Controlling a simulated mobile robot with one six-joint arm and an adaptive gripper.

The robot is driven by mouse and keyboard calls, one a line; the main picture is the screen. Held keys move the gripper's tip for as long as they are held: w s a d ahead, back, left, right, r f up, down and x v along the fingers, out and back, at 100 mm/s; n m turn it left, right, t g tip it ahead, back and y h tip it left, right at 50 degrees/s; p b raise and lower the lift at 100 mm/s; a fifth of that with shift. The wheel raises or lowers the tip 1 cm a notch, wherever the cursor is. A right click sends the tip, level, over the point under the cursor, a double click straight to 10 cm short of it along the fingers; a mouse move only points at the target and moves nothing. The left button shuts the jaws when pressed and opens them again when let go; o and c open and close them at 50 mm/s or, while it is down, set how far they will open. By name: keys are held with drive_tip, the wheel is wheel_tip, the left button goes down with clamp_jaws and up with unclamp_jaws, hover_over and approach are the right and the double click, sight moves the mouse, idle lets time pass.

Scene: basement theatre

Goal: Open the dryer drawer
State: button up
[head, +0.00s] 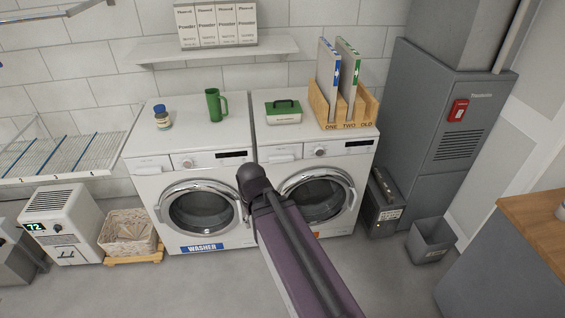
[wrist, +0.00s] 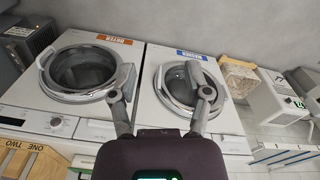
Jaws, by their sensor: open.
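The dryer (head: 350,165) is the right-hand white front-loader in the head view. In the wrist view, which is turned upside down, the dryer (wrist: 45,105) is on the left. Its drawer (head: 284,153) is at the upper left of its front panel and looks flush and shut. The drawer (wrist: 95,130) also shows in the wrist view, below the left finger. My gripper (wrist: 161,95) is open and empty, with fingers spread over the dryer's edge and the washer. It appears apart from the drawer. In the head view my arm hides the gripper and part of the dryer's front.
The washer (head: 180,180) stands close on the left, with a green mug (head: 215,105) and a small jar on top. A green-lidded box (head: 284,112) and a wooden file holder (head: 340,108) sit on the dryer. A grey bin (head: 430,242) stands right; floor in front is clear.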

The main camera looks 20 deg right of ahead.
drive_tip(key=w+d+f+t+h+b, duration=0.2)
drive_tip(key=w+d+f+h+b, duration=0.2)
drive_tip(key=w+d+f+b, duration=0.35)
drive_tip(key=n+t+h+b, duration=0.7)
drive_tip(key=n+t+b, duration=0.4)
drive_tip(key=b, duration=1.7)
approach(282, 161)
drive_tip(key=s+a, duration=0.1)
drive_tip(key=s+a+t, duration=0.1)
drive_tip(key=s, duration=0.1)
drive_tip(key=shift+a+f+m, duration=0.1)
drive_tip(key=shift+f+m, duration=0.1)
drive_tip(key=shift+m, duration=0.1)
drive_tip(key=x, duration=1.3)
drive_tip(key=shift+w+d+f, duration=0.1)
drive_tip(key=shift+w+d, duration=0.15)
drive_tip(key=shift+w, duration=0.05)
drive_tip(key=shift+s, duration=0.1)
clamp_jaws()
